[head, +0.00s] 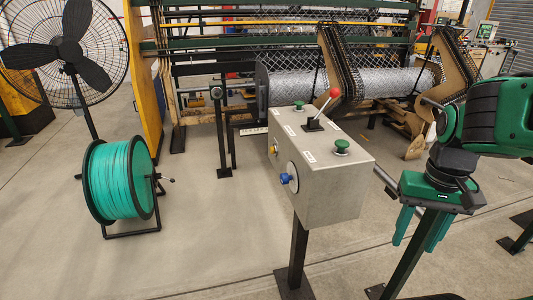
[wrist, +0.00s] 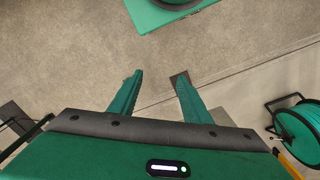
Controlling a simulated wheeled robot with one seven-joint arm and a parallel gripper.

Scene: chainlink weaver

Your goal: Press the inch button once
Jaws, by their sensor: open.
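A grey control box (head: 330,195) stands on a dark post in the middle of the head view. Its top carries a near green mushroom button (head: 341,146), a far green button (head: 299,105) and a lever with a red ball (head: 335,92). A blue knob (head: 287,179) and a small yellowish button (head: 273,150) sit on its left face. The small white labels are too small to read, so I cannot tell which is the inch button. My gripper (head: 418,243) points down, open and empty, right of the box and apart from it. Its fingers (wrist: 158,76) show nothing between them.
A weaving machine with chainlink mesh (head: 295,88) stands behind the box. A green wire spool (head: 122,180) on a stand and a fan (head: 68,50) are at left; the spool also shows in the wrist view (wrist: 300,132). The floor between spool and box is clear.

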